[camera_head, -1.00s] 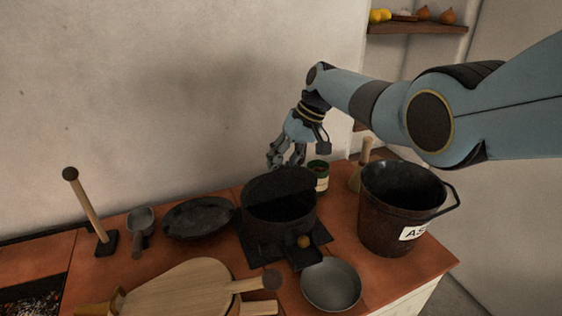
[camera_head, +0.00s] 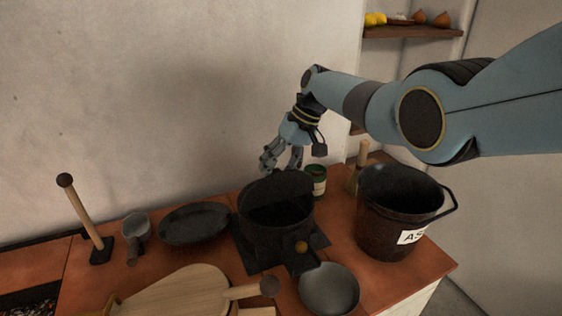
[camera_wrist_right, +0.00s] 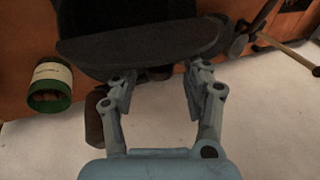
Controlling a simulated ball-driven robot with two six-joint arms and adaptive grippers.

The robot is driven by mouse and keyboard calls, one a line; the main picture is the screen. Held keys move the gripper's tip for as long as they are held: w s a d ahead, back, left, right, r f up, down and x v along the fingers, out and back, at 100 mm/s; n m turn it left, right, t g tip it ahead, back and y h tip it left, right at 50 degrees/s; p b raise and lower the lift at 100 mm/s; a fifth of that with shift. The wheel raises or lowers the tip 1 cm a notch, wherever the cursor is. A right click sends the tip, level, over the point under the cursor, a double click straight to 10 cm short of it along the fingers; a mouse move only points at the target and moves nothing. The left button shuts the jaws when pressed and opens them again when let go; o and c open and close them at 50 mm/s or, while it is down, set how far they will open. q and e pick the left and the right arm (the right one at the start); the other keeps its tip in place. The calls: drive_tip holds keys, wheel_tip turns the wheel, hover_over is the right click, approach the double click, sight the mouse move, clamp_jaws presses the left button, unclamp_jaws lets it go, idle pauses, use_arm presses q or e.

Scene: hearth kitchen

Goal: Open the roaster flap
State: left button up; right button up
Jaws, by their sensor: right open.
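The dark roaster (camera_head: 272,232) stands on the counter, with a small wooden knob (camera_head: 301,247) at its front. Its flap (camera_head: 280,186) is tilted up at the back, and the dark inside shows below it. My right gripper (camera_head: 281,168) is open and empty, just behind the flap's upper edge. In the right wrist view the flap (camera_wrist_right: 140,45) is a dark rounded plate ahead of the spread fingers (camera_wrist_right: 161,82). I cannot tell whether a fingertip touches it. My left gripper is not in view.
An ash bucket (camera_head: 392,225) stands right of the roaster, and a green-and-white tin (camera_head: 317,182) close behind. A metal bowl (camera_head: 330,289) sits in front. A dark pan (camera_head: 193,224), a scoop (camera_head: 136,228) and a wooden board (camera_head: 190,291) lie to the left.

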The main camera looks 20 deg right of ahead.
drive_tip(key=v, duration=1.2)
